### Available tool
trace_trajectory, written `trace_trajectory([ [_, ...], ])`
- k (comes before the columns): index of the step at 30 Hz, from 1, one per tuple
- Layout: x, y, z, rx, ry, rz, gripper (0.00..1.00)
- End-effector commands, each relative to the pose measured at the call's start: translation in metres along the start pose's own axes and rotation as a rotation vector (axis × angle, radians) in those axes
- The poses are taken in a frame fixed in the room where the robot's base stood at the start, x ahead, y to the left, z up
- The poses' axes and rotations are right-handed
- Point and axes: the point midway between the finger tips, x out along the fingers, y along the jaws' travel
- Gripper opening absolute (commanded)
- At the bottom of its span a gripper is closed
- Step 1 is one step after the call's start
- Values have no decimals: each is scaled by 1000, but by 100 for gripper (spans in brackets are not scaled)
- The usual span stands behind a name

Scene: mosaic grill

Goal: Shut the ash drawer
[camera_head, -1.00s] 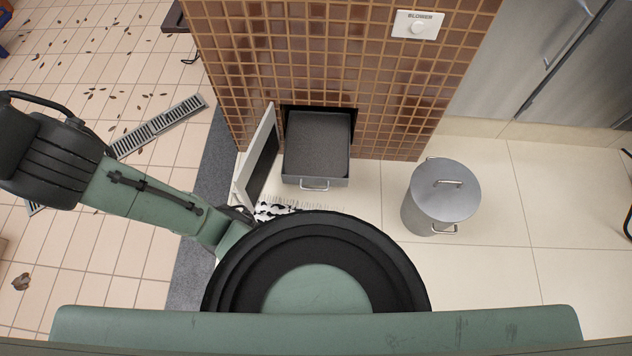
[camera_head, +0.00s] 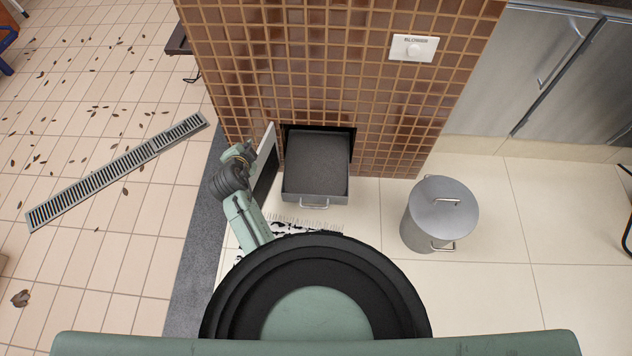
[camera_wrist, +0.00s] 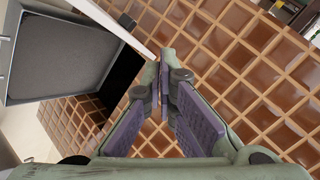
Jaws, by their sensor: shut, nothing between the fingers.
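The ash drawer (camera_head: 316,168) is a grey tray pulled out of a dark opening low in the tiled grill wall. Its front handle (camera_head: 314,206) faces me. In the wrist view the drawer (camera_wrist: 62,60) is at the upper left, partly cut off. A white-edged door (camera_head: 264,160) stands open at the drawer's left side. The door edge (camera_wrist: 118,24) also crosses the wrist view between the drawer and the fingers. My gripper (camera_wrist: 166,72) is shut and empty, in front of brown tiles. In the head view my arm's end is at the door's left, apart from the drawer.
A lidded metal bin (camera_head: 440,213) stands on the floor right of the drawer. A black-and-white brush-like thing (camera_head: 305,221) lies in front of the drawer, partly hidden by my body. A floor drain grate (camera_head: 115,172) lies at the left. Floor between drawer and bin is clear.

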Motion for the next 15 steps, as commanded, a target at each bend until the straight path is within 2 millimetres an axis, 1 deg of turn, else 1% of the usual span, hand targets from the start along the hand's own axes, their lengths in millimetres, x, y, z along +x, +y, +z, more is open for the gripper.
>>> trace_trajectory([
  [1,10,59,-6,57,33,127,0],
  [2,13,90,-9,92,55,191,0],
  [3,14,127,-14,136,88,270,0],
  [5,12,176,-18,191,136,371,0],
  [6,8,204,-22,224,167,426,0],
  [9,-1,252,-26,279,229,523,0],
  [10,-3,262,-27,290,242,541,0],
  [12,-6,276,-29,308,262,568,0],
  [15,-3,284,-30,315,272,579,0],
])
